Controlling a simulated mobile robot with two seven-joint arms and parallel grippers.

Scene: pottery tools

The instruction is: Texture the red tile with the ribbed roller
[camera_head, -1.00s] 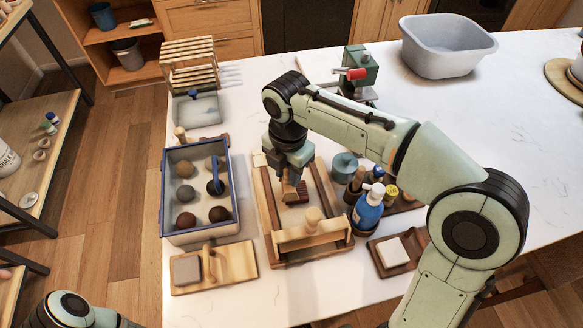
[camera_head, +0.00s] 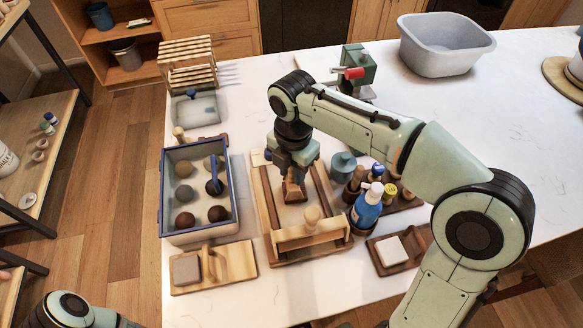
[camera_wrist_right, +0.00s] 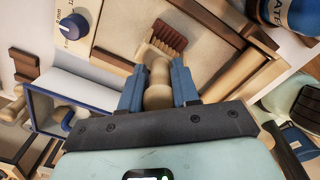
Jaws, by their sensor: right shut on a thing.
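My right gripper (camera_wrist_right: 158,93) is shut on the pale wooden handle (camera_wrist_right: 158,78) of the roller. It points down over the wooden work board (camera_head: 265,222) in the middle of the table. The roller's light wooden head (camera_head: 289,190) is low over the board, at the red tile. The red-brown tile (camera_wrist_right: 168,37) shows parallel ridges in the right wrist view, just beyond the roller head. In the head view the roller and gripper cover much of the tile. I cannot tell whether the roller touches it. My left gripper is out of view.
A blue-rimmed box (camera_head: 163,205) with several clay balls stands left of the board. A blue bottle (camera_head: 367,208) and a teal jar (camera_head: 343,165) stand close on the right.

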